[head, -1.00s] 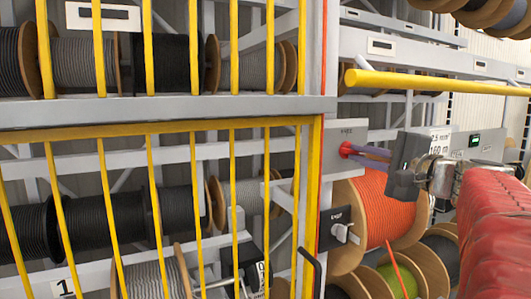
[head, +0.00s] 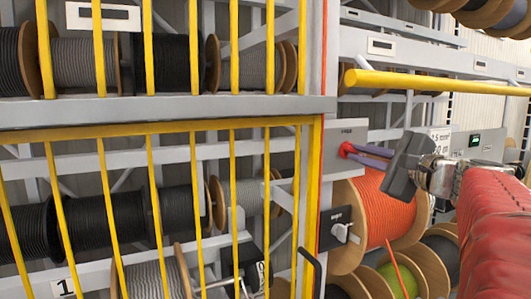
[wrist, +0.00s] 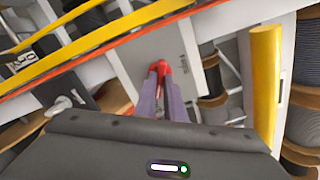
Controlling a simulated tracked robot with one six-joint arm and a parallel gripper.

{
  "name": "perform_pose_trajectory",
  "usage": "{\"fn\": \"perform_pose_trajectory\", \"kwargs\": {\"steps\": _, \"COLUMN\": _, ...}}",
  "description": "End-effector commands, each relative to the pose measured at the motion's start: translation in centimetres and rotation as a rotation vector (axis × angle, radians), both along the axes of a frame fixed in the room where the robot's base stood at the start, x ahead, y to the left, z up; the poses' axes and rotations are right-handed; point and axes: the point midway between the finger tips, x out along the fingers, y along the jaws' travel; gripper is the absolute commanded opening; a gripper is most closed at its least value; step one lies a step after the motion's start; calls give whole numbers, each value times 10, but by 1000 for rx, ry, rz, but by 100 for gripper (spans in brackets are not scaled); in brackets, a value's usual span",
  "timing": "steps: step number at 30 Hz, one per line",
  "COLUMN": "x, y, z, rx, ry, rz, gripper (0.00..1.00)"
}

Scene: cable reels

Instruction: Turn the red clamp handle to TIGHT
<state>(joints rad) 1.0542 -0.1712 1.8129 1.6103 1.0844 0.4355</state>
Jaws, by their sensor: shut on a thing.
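The red clamp handle (head: 344,149) sits on a grey plate (head: 346,131) right of the yellow cage edge. It also shows in the wrist view (wrist: 160,67). My gripper (head: 350,151) reaches in from the right, and its two purple-grey fingers are closed on the handle. In the wrist view, my fingertips (wrist: 160,75) lie on the red part, and the plate looks tilted. Small lettering on the plate is too blurred to read. The fingers partly cover the handle, so I cannot tell its exact angle.
A black box with a grey lever (head: 341,231) is mounted below the plate. An orange cable reel (head: 384,210) stands behind my fingers. A yellow bar (head: 440,82) runs above my arm. Yellow cage bars (head: 152,190) close off the reels at left.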

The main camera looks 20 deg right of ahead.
Motion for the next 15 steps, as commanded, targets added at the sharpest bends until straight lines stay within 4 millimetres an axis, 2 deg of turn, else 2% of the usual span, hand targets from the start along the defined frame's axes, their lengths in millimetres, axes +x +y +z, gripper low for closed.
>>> {"fn": "perform_pose_trajectory", "kwargs": {"steps": 11, "x": 0, "y": 0, "z": -5, "rx": 27, "ry": 8, "rz": 3, "gripper": 0}}
{"fn": "perform_pose_trajectory", "kwargs": {"steps": 12, "x": 0, "y": 0, "z": -5, "rx": 26, "ry": 8, "rz": 3, "gripper": 12}}
{"fn": "perform_pose_trajectory", "kwargs": {"steps": 15, "x": 0, "y": 0, "z": -4, "rx": 25, "ry": 8, "rz": 2, "gripper": 19}}
